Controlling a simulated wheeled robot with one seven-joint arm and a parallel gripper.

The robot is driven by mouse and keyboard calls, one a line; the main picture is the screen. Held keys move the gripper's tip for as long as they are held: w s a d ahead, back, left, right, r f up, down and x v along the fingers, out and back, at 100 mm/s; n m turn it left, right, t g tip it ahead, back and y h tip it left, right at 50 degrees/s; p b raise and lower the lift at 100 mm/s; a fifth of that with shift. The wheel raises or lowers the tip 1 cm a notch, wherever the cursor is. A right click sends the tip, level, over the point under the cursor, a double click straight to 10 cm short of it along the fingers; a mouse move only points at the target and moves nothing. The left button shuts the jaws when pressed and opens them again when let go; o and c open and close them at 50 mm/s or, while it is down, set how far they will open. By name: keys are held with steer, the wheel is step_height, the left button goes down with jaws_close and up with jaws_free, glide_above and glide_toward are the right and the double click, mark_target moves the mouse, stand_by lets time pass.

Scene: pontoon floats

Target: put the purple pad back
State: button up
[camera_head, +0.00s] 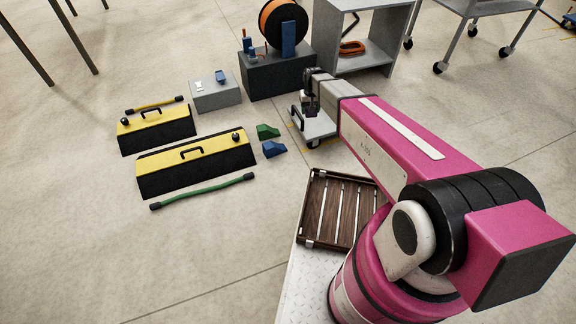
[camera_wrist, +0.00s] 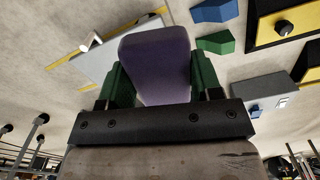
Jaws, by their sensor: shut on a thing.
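The purple pad (camera_wrist: 157,60) is between the green fingers of my gripper (camera_wrist: 158,75) in the wrist view. The gripper is shut on it, and the pad sticks out past the fingers. In the head view my gripper (camera_head: 312,104) hangs above or beside a low grey wheeled trolley (camera_head: 319,130); the pad cannot be made out there. In the wrist view a grey surface with yellow edging (camera_wrist: 95,66) lies behind the pad, apparently with a gap between them.
Green (camera_head: 268,131) and blue (camera_head: 273,149) wedges lie left of the trolley. Two yellow-and-black cases (camera_head: 195,163) stand farther left. A dark box (camera_head: 278,74) with a cable reel and a grey shelf (camera_head: 366,50) stand behind. A slatted wooden tray (camera_head: 313,207) is near my base.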

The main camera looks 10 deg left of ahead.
steer(key=s+a+f+n, duration=0.1)
steer(key=s+a+f, duration=0.35)
steer(key=f, duration=0.55)
steer(key=s+a+f+n, duration=0.1)
steer(key=s+a+f, duration=0.35)
steer(key=f, duration=0.55)
steer(key=s+a+f+n, duration=0.1)
steer(key=s+a+f, duration=0.2)
steer(key=a+f, duration=0.5)
glide_above(288, 165)
step_height(288, 165, down, 9)
steer(key=shift+d+r, duration=0.1)
steer(key=shift+r, duration=0.1)
steer(key=shift+f, duration=1.95)
steer(key=shift+f, duration=0.15)
steer(key=o, duration=0.8)
